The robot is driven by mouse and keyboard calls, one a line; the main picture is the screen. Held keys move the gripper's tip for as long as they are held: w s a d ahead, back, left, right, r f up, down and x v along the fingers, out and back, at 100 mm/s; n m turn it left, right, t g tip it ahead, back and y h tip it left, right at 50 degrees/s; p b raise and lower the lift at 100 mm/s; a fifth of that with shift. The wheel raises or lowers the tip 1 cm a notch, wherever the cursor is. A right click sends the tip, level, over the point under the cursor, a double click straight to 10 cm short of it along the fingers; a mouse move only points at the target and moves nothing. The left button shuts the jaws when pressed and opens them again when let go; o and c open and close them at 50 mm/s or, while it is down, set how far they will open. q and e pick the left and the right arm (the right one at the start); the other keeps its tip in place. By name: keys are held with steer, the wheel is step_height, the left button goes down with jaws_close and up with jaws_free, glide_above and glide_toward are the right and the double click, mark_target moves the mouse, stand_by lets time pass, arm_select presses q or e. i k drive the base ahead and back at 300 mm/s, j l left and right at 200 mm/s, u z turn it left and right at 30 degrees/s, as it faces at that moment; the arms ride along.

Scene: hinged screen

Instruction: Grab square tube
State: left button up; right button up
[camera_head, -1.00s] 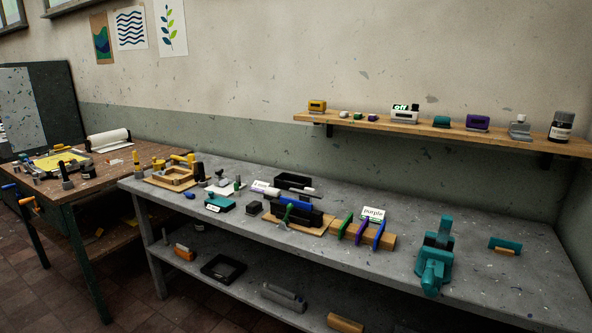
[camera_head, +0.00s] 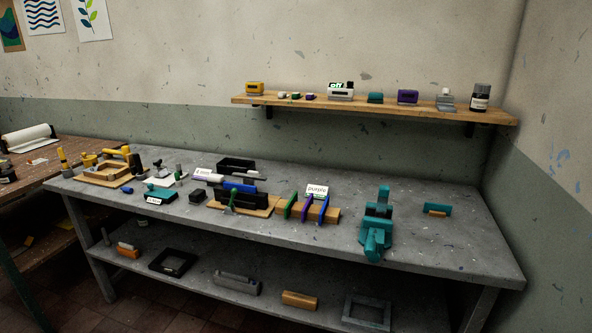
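I cannot tell for sure which piece is the square tube. A grey elongated block (camera_head: 237,283) lies on the lower shelf of the grey workbench (camera_head: 420,236), below the middle of the top. A grey square frame (camera_head: 367,311) lies on the same shelf further right. Neither of my grippers is in view, and nothing is seen held.
A teal vise (camera_head: 376,225) stands on the bench's right half, with a teal tool (camera_head: 437,209) beyond it. Fixtures crowd the left and middle. A wooden wall shelf (camera_head: 380,106) hangs above. A black frame (camera_head: 173,262) and wooden block (camera_head: 300,300) lie below.

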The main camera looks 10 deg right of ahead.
mark_target(382, 202)
steer(key=i+l, duration=0.15)
steer(key=i, duration=0.15)
steer(key=i+l, duration=0.1)
steer(key=i, duration=0.25)
steer(key=z, duration=1.55)
